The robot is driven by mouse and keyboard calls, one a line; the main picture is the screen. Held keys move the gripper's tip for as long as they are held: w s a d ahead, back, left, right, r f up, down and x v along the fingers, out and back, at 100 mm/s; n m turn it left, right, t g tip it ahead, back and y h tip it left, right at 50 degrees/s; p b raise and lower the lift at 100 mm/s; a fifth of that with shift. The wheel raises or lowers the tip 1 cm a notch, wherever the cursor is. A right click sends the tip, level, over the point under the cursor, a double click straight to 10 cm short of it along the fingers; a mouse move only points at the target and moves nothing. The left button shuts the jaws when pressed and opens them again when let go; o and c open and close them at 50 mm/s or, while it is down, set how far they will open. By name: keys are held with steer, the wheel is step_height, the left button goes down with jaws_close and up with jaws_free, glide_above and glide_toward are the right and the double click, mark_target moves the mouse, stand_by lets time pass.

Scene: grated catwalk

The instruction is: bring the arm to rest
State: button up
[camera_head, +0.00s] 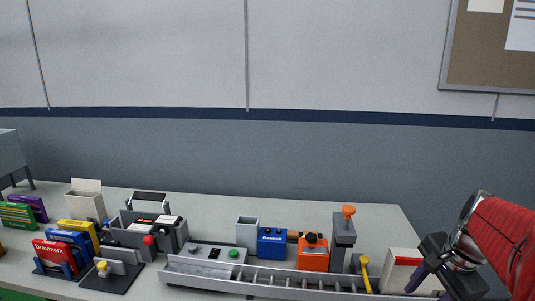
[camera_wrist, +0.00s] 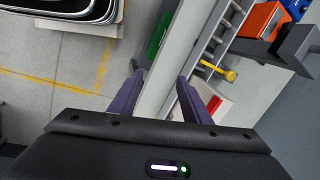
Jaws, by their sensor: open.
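My arm, with a red sleeve (camera_head: 505,240), is at the right edge of the head view. My gripper (camera_head: 430,287) is at its lower end, pointing down and left near the right end of the bench. In the wrist view my gripper (camera_wrist: 157,92) shows two purple fingers spread apart with nothing between them. The bench's pale front edge (camera_wrist: 178,60) passes beyond the gap between the fingers. I cannot tell how far the fingers are from it.
A long grey slatted tray (camera_head: 260,280) with a yellow-knobbed lever (camera_head: 366,275) lies along the bench front. A white and red box (camera_head: 402,262) is close to my gripper. An orange box (camera_head: 314,253) and blue box (camera_head: 272,243) stand behind the tray. Open floor (camera_wrist: 55,65) shows left.

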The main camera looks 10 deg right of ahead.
steer(key=s+a+n+t, duration=0.1)
steer(key=s+a+n, duration=0.2)
steer(key=a+n, duration=0.5)
steer(key=s+a+r+n+t, duration=0.1)
steer(key=s+a+n, duration=0.2)
steer(key=a+n, duration=0.6)
steer(key=a, duration=0.6)
steer(key=shift+s+a+r+n+t+h, duration=0.15)
steer(key=shift+s+a+n+t+h, duration=0.15)
steer(key=shift+a, duration=0.1)
